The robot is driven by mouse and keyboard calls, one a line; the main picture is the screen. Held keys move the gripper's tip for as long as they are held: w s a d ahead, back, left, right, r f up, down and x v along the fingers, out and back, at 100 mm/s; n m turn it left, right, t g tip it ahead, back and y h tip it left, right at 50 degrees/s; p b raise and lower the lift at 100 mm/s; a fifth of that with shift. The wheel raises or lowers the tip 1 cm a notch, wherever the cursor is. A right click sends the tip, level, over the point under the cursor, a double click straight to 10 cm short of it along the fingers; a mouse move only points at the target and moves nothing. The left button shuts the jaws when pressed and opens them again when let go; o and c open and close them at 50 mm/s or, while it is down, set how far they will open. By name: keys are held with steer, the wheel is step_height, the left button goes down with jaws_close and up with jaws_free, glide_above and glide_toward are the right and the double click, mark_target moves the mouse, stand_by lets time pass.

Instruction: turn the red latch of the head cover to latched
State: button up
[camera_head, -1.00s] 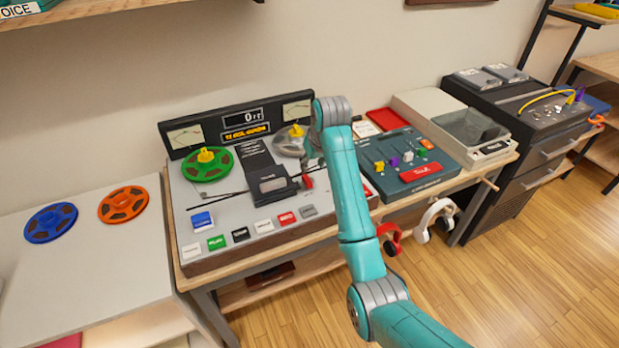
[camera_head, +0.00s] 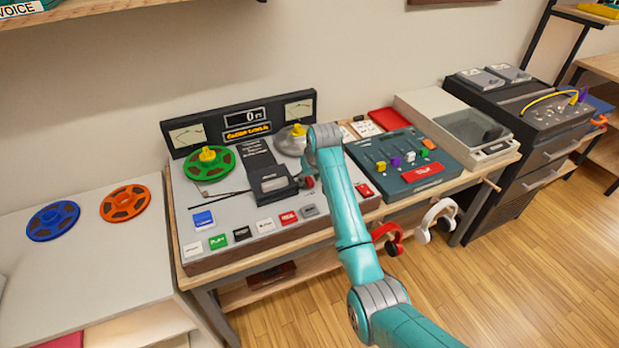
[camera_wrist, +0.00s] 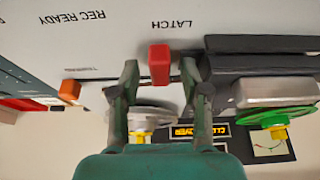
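The red latch (camera_wrist: 159,64) is an upright block beside the printed word LATCH in the wrist view. It also shows, small and partly hidden, in the head view (camera_head: 309,182), at the right of the dark head cover (camera_head: 272,183). The cover's dark body also shows at the right of the wrist view (camera_wrist: 262,66). My gripper (camera_wrist: 160,70) is open, with one fingertip at each side of the latch in the picture. In the head view my arm hides the fingers.
A green reel (camera_head: 210,163) and a silver reel (camera_head: 291,140) sit on the deck behind the cover. Several push buttons (camera_head: 264,226) line its front. An orange knob (camera_wrist: 70,90) is left of my fingers. A mixer panel (camera_head: 404,163) stands to the right.

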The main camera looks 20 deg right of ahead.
jaws_close()
steer(key=shift+a+m, duration=0.1)
steer(key=shift+m, duration=0.3)
steer(key=m, duration=0.1)
steer(key=m+h, duration=0.1)
steer(key=m, duration=0.1)
steer(key=shift+a, duration=0.25)
steer(key=m, duration=0.1)
steer(key=m+g+h, duration=0.1)
steer(key=m, duration=0.1)
steer(key=m+h, duration=0.1)
steer(key=m, duration=0.1)
steer(key=shift+w+a, duration=0.3)
steer(key=m, duration=0.1)
steer(key=m+g, duration=0.1)
steer(key=m, duration=0.1)
steer(key=m+h, duration=0.1)
steer(key=m, duration=0.1)
steer(key=shift+w+a+g, duration=0.15)
steer(key=shift+w+g, duration=0.1)
steer(key=shift+g, duration=0.15)
steer(key=m, duration=0.1)
steer(key=m+g, duration=0.1)
steer(key=m, duration=0.2)
steer(key=shift+w+g, duration=0.25)
steer(key=shift+g, duration=0.05)
steer(key=shift+o, duration=0.3)
jaws_free()
